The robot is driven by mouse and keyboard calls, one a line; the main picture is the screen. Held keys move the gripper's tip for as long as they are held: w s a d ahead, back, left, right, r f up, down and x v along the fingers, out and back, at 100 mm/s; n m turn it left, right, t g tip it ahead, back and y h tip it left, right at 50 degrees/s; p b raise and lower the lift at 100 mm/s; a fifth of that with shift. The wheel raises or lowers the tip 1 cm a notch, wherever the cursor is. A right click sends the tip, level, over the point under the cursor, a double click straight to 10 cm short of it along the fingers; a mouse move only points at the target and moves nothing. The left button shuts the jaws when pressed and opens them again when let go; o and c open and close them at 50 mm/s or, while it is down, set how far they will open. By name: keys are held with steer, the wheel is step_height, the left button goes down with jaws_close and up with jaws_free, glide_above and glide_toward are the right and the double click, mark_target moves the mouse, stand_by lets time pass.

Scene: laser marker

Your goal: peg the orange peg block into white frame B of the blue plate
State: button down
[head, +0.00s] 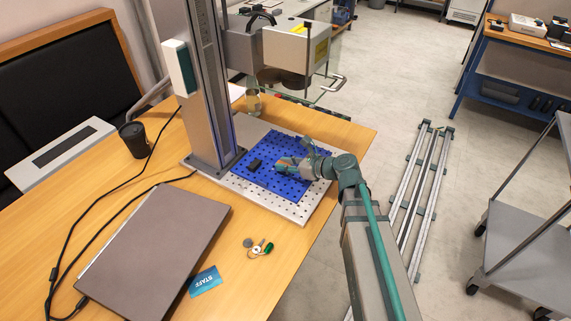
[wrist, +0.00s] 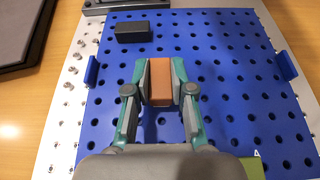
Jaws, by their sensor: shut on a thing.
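My gripper (wrist: 161,70) is shut on the orange peg block (wrist: 161,86), with one teal-and-grey finger on each side of it. The block is over the middle of the blue plate (wrist: 225,65), which has rows of dark holes. I cannot tell whether the block touches the plate, and its underside is hidden. In the head view my gripper (head: 290,165) is over the right part of the blue plate (head: 262,184). I cannot make out white frame B in either view; a small white letter mark shows near the wrist view's lower right, partly hidden.
A black block (wrist: 132,31) stands on the plate, ahead and left of my gripper; it also shows in the head view (head: 254,164). A grey column (head: 208,90) rises behind the plate. A laptop (head: 155,255) and a black cup (head: 133,139) are on the table.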

steer(key=shift+f, duration=0.45)
steer(key=c, duration=0.9)
jaws_free()
steer(key=shift+d, duration=0.1)
steer(key=v, duration=1.2)
steer(key=shift+r, duration=0.1)
